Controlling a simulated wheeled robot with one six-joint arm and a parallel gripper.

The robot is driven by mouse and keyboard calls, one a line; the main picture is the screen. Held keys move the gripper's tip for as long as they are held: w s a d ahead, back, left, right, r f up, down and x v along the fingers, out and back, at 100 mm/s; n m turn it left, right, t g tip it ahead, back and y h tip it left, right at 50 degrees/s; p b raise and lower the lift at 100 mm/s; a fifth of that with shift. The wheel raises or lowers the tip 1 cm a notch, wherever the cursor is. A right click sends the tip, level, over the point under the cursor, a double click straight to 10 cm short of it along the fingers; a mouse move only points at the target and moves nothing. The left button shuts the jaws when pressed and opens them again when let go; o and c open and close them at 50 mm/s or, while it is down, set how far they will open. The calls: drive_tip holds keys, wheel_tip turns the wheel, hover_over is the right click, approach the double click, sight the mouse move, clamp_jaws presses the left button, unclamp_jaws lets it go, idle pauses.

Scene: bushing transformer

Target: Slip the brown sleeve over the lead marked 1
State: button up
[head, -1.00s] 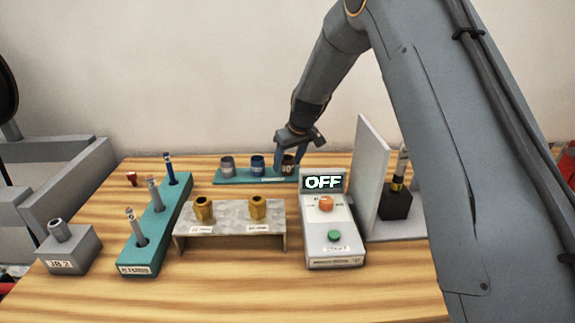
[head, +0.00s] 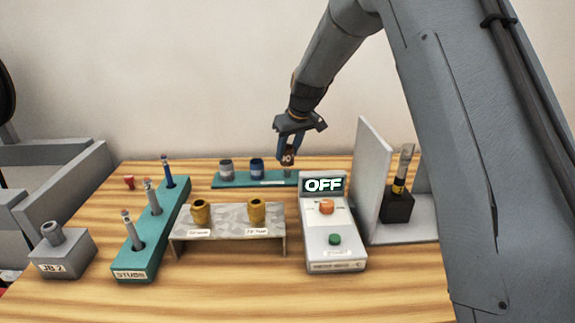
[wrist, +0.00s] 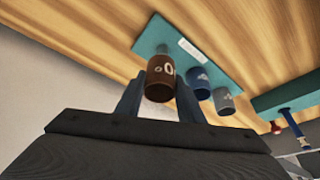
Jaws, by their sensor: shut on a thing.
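The brown sleeve (head: 288,158) is held in my gripper (head: 287,155), just above the right-hand peg (head: 288,173) of the teal sleeve rack (head: 235,180). In the wrist view the brown sleeve (wrist: 161,77) sits between the two fingers of my gripper (wrist: 160,100), its white marking only partly readable. Three leads stand in the teal block marked STUDS: a front grey one (head: 133,229), a middle grey one (head: 153,197) and a back blue one (head: 168,172). Their number marks are too small to read.
A grey sleeve (head: 227,170) and a blue sleeve (head: 256,167) stand on the rack. A low bench (head: 228,221) with two brass fittings, a control box (head: 333,225) reading OFF and an upright white panel (head: 370,180) stand nearby. A box marked JB 2 (head: 62,252) is front left.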

wheel_tip(320, 180, up, 10)
drive_tip(key=p, duration=0.1)
drive_tip(key=shift+f, duration=0.25)
idle(0.4)
